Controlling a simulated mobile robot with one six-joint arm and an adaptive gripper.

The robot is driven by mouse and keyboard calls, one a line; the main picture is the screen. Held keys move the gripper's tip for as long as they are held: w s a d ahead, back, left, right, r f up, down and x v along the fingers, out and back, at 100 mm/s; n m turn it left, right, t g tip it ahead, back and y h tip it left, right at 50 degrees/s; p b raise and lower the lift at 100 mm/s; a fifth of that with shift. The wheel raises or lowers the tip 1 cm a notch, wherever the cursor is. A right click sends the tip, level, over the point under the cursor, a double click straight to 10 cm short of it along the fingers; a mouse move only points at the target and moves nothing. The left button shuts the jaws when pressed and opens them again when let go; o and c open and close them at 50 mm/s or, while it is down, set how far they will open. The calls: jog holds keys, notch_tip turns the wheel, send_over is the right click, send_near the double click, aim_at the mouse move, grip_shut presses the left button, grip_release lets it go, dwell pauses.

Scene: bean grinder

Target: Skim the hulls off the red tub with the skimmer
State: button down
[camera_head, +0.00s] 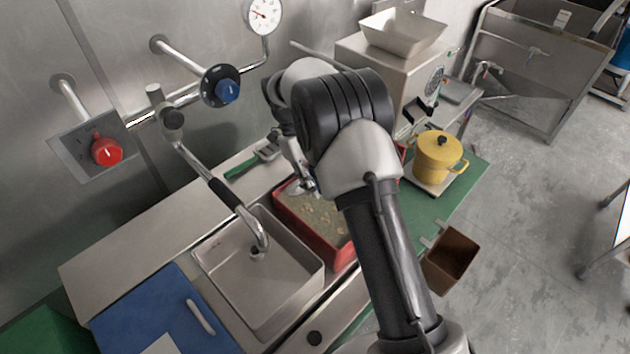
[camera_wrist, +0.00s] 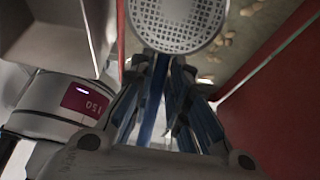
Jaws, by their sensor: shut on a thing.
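The red tub (camera_head: 340,258) sits on the counter beside the sink, partly hidden behind my arm. Pale tan hulls (camera_head: 318,210) lie scattered over its dull greenish contents. In the wrist view the tub's red wall (camera_wrist: 275,120) runs down the right side, with several hulls (camera_wrist: 228,42) near it. The skimmer (camera_wrist: 180,20) shows its round perforated grey head at the top of the wrist view, over the tub. My gripper (camera_wrist: 165,75) is shut on the skimmer's handle. In the head view my gripper (camera_head: 300,182) is over the tub's far-left part. Whether the skimmer touches the contents is unclear.
The sink (camera_head: 310,278) and its spout (camera_head: 240,208) stand left of the tub. A green-handled tool (camera_head: 243,167) lies behind. A yellow pot (camera_head: 438,160), grinder with hopper (camera_head: 400,38) and brown bin (camera_head: 450,255) are to the right. A round device with a display (camera_wrist: 82,100) is close by.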

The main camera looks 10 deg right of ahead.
jog(key=shift+f+b, duration=1.8)
jog(key=shift+f, duration=1.2)
jog(key=shift+s+d+b, duration=1.7)
jog(key=shift+s+d, duration=1.65)
jog(key=shift+s, duration=1.7)
jog(key=shift+w+d+p, duration=0.9)
jog(key=shift+w+d, duration=2.15)
jog(key=shift+d, duration=0.95)
jog(key=shift+w+a+p, duration=1.45)
jog(key=shift+w+a, duration=2.2)
jog(key=shift+w, duration=1.3)
jog(key=shift+s+a, duration=1.45)
jog(key=shift+a, duration=0.65)
jog(key=shift+s+d+b, duration=1.05)
jog(key=shift+s+d, duration=1.1)
jog(key=shift+s, duration=0.7)
jog(key=s+d+r+t+y, duration=0.1)
jog(key=s+r+t, duration=0.1)
jog(key=r, duration=0.3)
jog(key=s+d+r+t+y+b, duration=0.1)
jog(key=s+d+r+t+y, duration=0.1)
jog(key=r, duration=0.3)
jog(key=shift+r, duration=0.2)
